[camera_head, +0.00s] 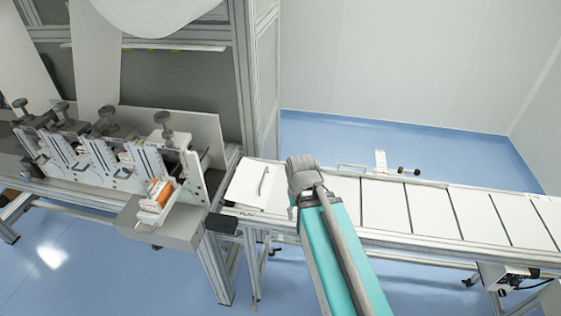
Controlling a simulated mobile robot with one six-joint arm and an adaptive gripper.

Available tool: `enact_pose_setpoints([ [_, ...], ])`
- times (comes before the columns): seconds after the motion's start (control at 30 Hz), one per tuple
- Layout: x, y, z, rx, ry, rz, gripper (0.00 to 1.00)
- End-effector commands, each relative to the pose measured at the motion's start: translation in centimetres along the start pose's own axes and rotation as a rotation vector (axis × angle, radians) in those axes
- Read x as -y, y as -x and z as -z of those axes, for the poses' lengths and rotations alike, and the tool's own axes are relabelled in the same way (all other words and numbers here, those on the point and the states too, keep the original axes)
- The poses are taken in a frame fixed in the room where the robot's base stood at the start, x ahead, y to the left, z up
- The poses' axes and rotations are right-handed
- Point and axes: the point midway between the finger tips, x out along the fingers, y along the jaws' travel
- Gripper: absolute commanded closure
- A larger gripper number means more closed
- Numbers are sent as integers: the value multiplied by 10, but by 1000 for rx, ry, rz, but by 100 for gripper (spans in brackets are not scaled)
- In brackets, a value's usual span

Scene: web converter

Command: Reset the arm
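My arm (335,250) reaches up from the bottom edge, right of the middle. It shows a turquoise link beside a grey-brown one, ending at a rounded grey joint (305,175). This joint appears in front of the white conveyor and hides part of it. I see no gripper fingers, and I cannot tell from this view whether anything is held.
The conveyor (435,211) with white panels runs right from the converter machine. Clamp units with dark knobs (106,113) stand at left. An orange-and-white item (157,194) sits at the machine's front, above a grey box (178,228). Blue floor (420,150) is open behind the conveyor.

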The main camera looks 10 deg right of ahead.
Motion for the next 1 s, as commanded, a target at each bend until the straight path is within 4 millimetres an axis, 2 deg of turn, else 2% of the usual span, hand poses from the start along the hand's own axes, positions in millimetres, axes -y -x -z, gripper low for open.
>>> enact_pose_setpoints([
  [0.43, 0, -49, 0, 0, 0, -1, 49],
  [1.0, 0, -52, 0, 0, 0, -1, 49],
])
